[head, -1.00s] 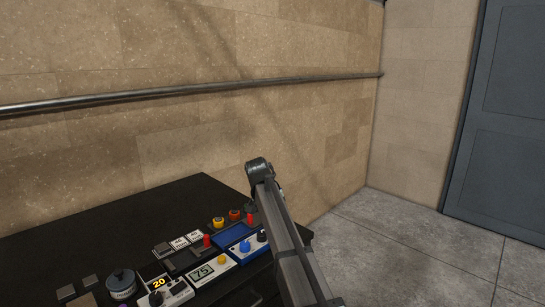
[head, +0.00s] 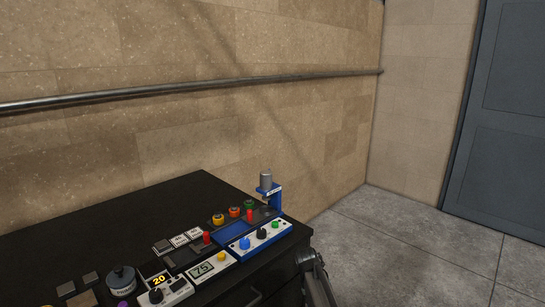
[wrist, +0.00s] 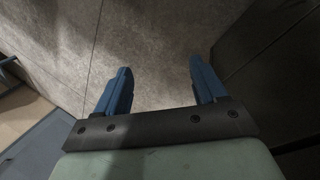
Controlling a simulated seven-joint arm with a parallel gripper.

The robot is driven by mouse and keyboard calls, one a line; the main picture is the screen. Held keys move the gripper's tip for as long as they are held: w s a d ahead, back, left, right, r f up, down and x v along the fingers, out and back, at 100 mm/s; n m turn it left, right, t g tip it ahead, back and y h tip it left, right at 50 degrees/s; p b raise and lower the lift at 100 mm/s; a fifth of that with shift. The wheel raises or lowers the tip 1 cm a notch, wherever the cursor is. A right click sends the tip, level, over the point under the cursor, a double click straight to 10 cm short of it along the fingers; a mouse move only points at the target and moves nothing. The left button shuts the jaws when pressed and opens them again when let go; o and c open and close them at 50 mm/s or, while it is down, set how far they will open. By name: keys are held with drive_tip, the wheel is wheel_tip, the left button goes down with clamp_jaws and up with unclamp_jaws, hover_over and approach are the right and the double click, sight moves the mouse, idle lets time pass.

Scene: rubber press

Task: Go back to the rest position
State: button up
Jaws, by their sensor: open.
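My gripper (wrist: 160,85) is open and empty in the wrist view. Its two blue fingers stand apart over the grey tiled floor (wrist: 150,40). In the head view only a grey part of my arm shows at the bottom, beside the right side of the black cabinet; the gripper itself is not visible there.
A rail (head: 200,90) runs along the wall. Floor to the right (head: 400,250) is clear.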

drive_tip(key=s+f+g, duration=0.1)
drive_tip(key=s+f, duration=0.8)
drive_tip(key=f, duration=0.2)
drive_tip(key=s+f+g+y, duration=0.1)
drive_tip(key=s+f, duration=0.4)
drive_tip(key=s, duration=0.7)
drive_tip(key=s+f+g+y, duration=0.1)
drive_tip(key=s+f+g, duration=0.1)
drive_tip(key=s+f, duration=0.4)
drive_tip(key=s+f+g+y, duration=0.1)
drive_tip(key=s+f, duration=0.5)
drive_tip(key=s, duration=1.1)
drive_tip(key=shift+s+n+g+y, duration=0.3)
drive_tip(key=shift+n, duration=0.1)
drive_tip(key=shift+f, duration=0.1)
